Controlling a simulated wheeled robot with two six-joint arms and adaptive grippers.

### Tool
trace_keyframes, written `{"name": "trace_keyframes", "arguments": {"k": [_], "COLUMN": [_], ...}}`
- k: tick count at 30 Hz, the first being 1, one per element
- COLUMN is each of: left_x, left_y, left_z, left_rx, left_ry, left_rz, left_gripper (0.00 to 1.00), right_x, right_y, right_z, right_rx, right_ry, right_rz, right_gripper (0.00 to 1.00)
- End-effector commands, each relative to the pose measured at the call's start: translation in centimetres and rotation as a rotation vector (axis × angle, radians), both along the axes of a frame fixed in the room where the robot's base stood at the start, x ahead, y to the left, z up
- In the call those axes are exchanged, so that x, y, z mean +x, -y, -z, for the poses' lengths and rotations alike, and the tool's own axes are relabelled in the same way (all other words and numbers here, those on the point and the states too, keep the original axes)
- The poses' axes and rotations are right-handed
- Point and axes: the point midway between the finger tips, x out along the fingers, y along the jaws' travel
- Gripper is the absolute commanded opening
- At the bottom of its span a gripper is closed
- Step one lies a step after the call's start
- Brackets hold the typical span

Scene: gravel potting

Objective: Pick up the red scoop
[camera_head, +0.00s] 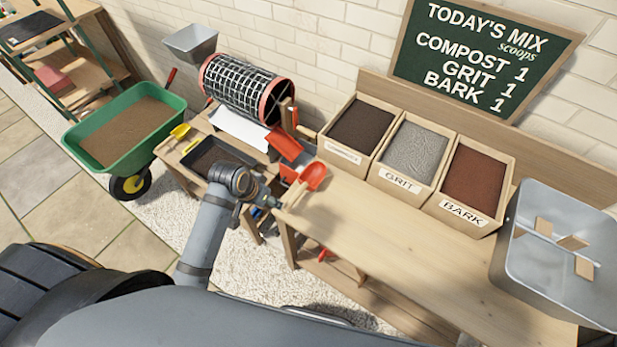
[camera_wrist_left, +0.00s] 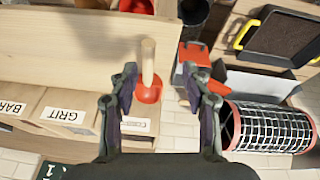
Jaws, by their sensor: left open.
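The red scoop (camera_head: 312,176) has a red bowl and a pale wooden handle. In the head view it is at the left end of the wooden bench, its handle pointing toward my left gripper (camera_head: 274,197). In the left wrist view the scoop's handle (camera_wrist_left: 148,60) shows in the gap between the fingers of my left gripper (camera_wrist_left: 158,72), closer to the left finger, with the red bowl below it. The jaws are open and apart from the handle. I cannot tell whether the handle is within fingertip depth. My right gripper is not in view.
Boxes of compost (camera_head: 362,127), grit (camera_head: 413,150) and bark (camera_head: 474,181) line the bench's back. A metal tub (camera_head: 520,240) stands at right. A mesh drum (camera_head: 245,88), red chute (camera_head: 284,143) and black tray (camera_head: 215,155) are at left. The bench front (camera_head: 400,240) is clear.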

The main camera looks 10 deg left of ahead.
Motion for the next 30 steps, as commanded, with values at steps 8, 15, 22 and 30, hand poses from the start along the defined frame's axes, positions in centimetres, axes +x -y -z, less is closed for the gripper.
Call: {"name": "trace_keyframes", "arguments": {"k": [8, 15, 22, 30], "left_x": [5.6, 6.8, 7.9, 8.3], "left_y": [1.9, 2.4, 3.6, 4.0], "left_z": [-1.1, -1.0, 2.4, 3.7], "left_rx": [-0.104, -0.129, -0.129, -0.127], "left_ry": [0.017, 0.019, 0.018, 0.02], "left_rz": [0.089, 0.107, 0.106, 0.107], "left_gripper": [0.48, 0.48, 0.48, 0.48], "right_x": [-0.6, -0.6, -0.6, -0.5], "right_y": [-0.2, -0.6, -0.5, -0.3], "right_z": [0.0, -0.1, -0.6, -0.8], "right_rx": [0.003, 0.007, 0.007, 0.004], "right_ry": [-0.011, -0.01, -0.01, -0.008], "right_rz": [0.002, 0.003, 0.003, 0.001], "right_gripper": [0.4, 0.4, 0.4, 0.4]}}
